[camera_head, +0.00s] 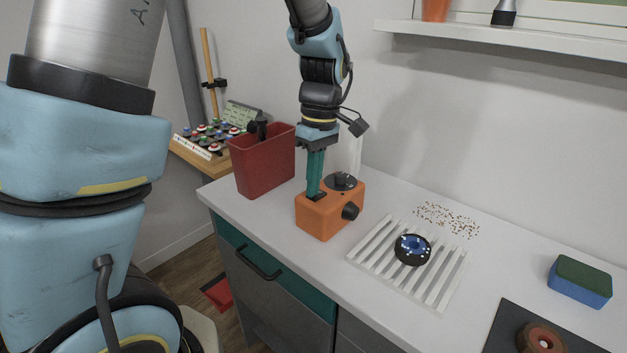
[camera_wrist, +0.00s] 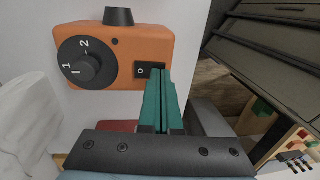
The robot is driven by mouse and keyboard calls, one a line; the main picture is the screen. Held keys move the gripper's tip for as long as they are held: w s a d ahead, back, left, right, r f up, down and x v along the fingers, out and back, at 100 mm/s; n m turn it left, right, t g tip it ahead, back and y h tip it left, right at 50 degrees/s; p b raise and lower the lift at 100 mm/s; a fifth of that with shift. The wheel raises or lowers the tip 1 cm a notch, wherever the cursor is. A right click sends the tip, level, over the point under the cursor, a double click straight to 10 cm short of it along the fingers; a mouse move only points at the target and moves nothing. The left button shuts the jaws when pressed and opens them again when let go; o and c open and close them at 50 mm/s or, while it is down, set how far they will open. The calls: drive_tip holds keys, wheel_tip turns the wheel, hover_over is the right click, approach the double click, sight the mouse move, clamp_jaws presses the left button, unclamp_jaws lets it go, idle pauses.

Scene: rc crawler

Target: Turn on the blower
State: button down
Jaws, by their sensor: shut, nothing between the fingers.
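The blower is an orange box (camera_head: 322,217) on the white counter, with a round black fitting on top and a black knob (camera_head: 350,211) on its front. In the wrist view the orange box (camera_wrist: 120,40) shows a dial (camera_wrist: 84,65) marked 1 and 2 and a black rocker switch (camera_wrist: 150,71) with an O mark. My gripper (camera_head: 315,192) has teal fingers, shut and empty, pointing down at the switch. In the wrist view its fingertips (camera_wrist: 160,76) are at the switch's right end and hide part of it. I cannot tell whether they touch it.
A red bin (camera_head: 262,165) stands left of the blower. A white slatted grate (camera_head: 372,262) with a black and blue wheel (camera_head: 412,249) lies to the right, near scattered brown crumbs (camera_head: 448,219). A green and blue sponge (camera_head: 580,281) lies further right.

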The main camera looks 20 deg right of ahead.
drive_tip(key=shift+s+a+f, duration=0.1)
drive_tip(key=shift+a+f, duration=0.05)
drive_tip(key=shift+f, duration=0.1)
idle(0.3)
drive_tip(key=shift+w+d+r+p, duration=0.2)
drive_tip(key=shift+w+d+p, duration=0.05)
drive_tip(key=shift+d+p, duration=0.25)
drive_tip(key=shift+w+d, duration=0.2)
drive_tip(key=shift+d, duration=0.15)
drive_tip(key=shift+a, duration=0.1)
